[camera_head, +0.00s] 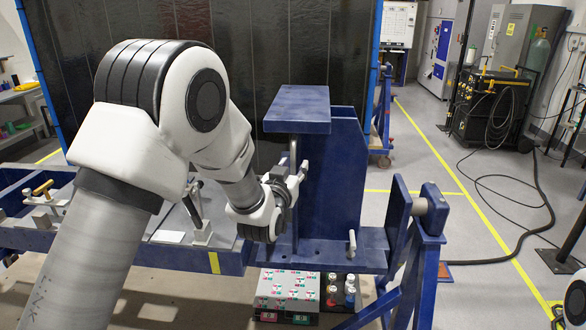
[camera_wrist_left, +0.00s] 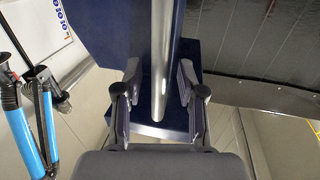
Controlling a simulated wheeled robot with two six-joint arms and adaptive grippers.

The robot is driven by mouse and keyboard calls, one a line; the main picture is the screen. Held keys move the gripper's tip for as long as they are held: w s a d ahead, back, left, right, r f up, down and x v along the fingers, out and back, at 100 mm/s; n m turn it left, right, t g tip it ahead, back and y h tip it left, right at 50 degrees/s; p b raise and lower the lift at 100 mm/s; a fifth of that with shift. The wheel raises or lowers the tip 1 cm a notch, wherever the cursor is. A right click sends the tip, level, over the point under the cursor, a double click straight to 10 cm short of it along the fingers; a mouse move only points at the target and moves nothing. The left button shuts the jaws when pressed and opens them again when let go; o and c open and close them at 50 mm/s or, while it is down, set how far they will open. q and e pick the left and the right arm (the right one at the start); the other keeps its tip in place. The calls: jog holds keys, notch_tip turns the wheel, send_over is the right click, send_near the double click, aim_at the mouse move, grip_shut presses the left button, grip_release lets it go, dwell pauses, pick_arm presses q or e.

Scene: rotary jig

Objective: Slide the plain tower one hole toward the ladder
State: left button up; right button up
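A blue tower (camera_head: 335,175) with a flat top plate (camera_head: 298,105) stands on the blue beam of the jig. A grey vertical bar (camera_head: 293,150) runs down its left side. My left gripper (camera_head: 298,178) is at this bar, partly hidden by its own wrist. In the left wrist view the bar (camera_wrist_left: 161,65) lies between the two fingers of the gripper (camera_wrist_left: 160,100), with a gap on each side. A small light pin (camera_head: 352,243) stands at the tower's foot on the right. My right gripper is out of view.
The beam's right end sits in a blue trestle (camera_head: 425,240). Below the beam is a crate with a patterned light top (camera_head: 287,288) and several small canisters. Clamps (camera_head: 40,190) stand on the jig at left. A dark panel (camera_head: 250,60) rises behind.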

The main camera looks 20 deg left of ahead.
pick_arm(q)
jog(key=shift+s+a, duration=0.1)
jog(key=s+d, duration=0.1)
jog(key=s, duration=1)
jog(key=shift+s, duration=0.4)
jog(key=shift+d, duration=0.1)
